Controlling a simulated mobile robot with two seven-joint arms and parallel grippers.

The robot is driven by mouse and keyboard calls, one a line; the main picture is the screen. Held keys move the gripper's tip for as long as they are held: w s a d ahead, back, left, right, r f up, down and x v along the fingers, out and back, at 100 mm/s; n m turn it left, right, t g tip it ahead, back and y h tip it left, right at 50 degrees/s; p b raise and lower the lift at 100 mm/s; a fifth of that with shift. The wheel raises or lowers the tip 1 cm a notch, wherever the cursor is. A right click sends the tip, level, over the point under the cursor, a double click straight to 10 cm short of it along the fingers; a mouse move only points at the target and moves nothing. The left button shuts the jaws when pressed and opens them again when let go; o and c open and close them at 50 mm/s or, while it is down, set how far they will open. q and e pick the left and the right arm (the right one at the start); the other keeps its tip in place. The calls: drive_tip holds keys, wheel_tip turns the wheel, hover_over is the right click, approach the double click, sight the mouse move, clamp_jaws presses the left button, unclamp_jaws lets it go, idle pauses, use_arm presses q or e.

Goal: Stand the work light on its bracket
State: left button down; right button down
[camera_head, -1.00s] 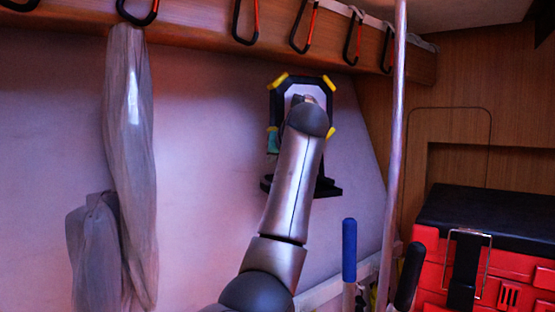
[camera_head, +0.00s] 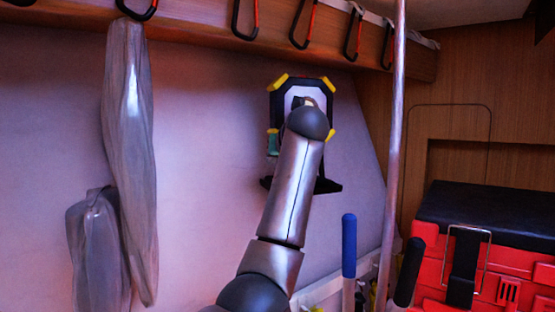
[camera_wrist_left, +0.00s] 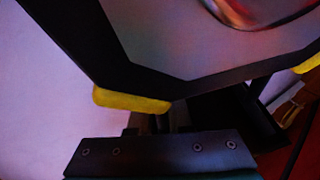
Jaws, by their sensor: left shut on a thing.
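The work light (camera_head: 303,82) has a black frame with yellow corners and stands roughly upright against the pale wall in the head view. Its frame (camera_wrist_left: 140,60) and a yellow corner (camera_wrist_left: 131,99) fill much of the left wrist view. My left gripper (camera_head: 303,103) is shut on the work light; my own wrist hides most of the grip. A black ledge-like bracket (camera_head: 329,186) shows just below the light. My arm covers its middle, so I cannot tell whether the light touches it. My right gripper is not in view.
Grey bags (camera_head: 128,150) hang at the left. Several carabiners (camera_head: 246,20) hang from the wooden rail above. A pale pole (camera_head: 396,130) stands right of the light. A blue handle (camera_head: 349,245) and a red case (camera_head: 500,270) are at lower right.

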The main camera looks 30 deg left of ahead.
use_arm(q)
drive_tip(key=shift+r, duration=0.2)
drive_tip(key=c, duration=0.8)
unclamp_jaws()
drive_tip(key=shift+f, duration=0.1)
drive_tip(key=shift+o, duration=0.2)
drive_tip(key=shift+f, duration=0.35)
drive_tip(key=b+v, duration=0.7)
drive_tip(key=v, duration=0.8)
drive_tip(key=shift+s+r, duration=0.2)
drive_tip(key=shift+r, duration=0.15)
drive_tip(key=shift+f, duration=0.1)
